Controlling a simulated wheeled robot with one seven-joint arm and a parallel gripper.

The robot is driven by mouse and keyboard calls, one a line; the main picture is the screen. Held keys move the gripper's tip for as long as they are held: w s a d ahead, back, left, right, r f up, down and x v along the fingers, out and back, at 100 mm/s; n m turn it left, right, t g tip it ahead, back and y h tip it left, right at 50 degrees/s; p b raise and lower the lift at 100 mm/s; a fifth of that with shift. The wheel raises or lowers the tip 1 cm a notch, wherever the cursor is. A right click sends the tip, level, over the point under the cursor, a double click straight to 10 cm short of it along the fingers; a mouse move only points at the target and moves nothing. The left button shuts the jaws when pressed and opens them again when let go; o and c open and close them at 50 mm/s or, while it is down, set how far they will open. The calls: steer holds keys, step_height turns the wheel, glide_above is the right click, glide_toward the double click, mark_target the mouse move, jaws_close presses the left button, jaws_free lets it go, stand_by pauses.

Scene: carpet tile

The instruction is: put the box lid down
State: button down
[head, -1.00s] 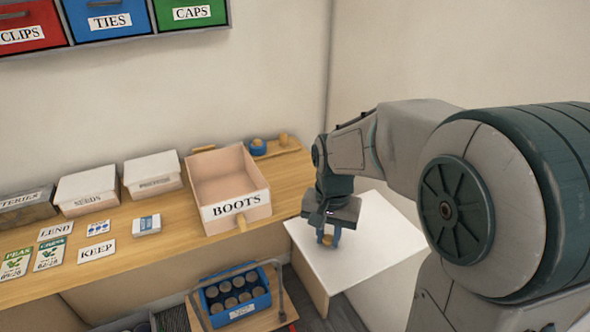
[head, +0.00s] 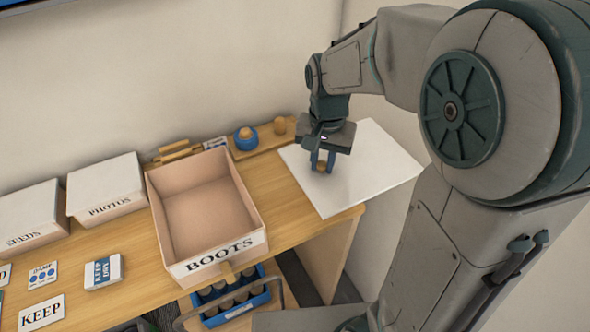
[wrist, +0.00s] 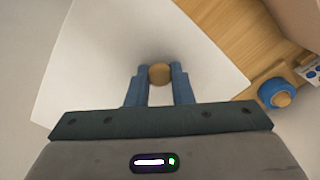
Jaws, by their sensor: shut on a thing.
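The box lid is a flat white panel (head: 350,180) with a round wooden knob (wrist: 159,74). My gripper (head: 323,165) is shut on the knob, with one blue finger on each side of it. In the head view the lid is at the right end of the wooden bench, partly over the bench and partly past its end. I cannot tell whether it touches the bench. The open box labelled BOOTS (head: 205,212) stands to the left of the lid, empty and without a cover. The lid (wrist: 100,70) fills the left and middle of the wrist view.
Closed boxes labelled PHOTOS (head: 105,185) and SEEDS (head: 28,212) stand left of the open box. Cards lie at the front left. A blue crate (head: 240,305) with cans is below.

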steer(key=a+f, duration=0.2)
steer(key=a, duration=0.1)
steer(key=w+a+f+p, duration=0.1)
steer(key=a+f, duration=0.1)
steer(key=a, duration=0.2)
steer(key=w+a+f+p, duration=0.1)
steer(key=a+f, duration=0.2)
steer(key=a, duration=0.1)
steer(key=shift+w+a, duration=0.2)
steer(key=shift+a, duration=0.05)
steer(key=shift+f+p, duration=0.55)
steer(key=shift+f, duration=1.35)
steer(key=shift+f, duration=0.1)
steer(key=c, duration=1.3)
jaws_free()
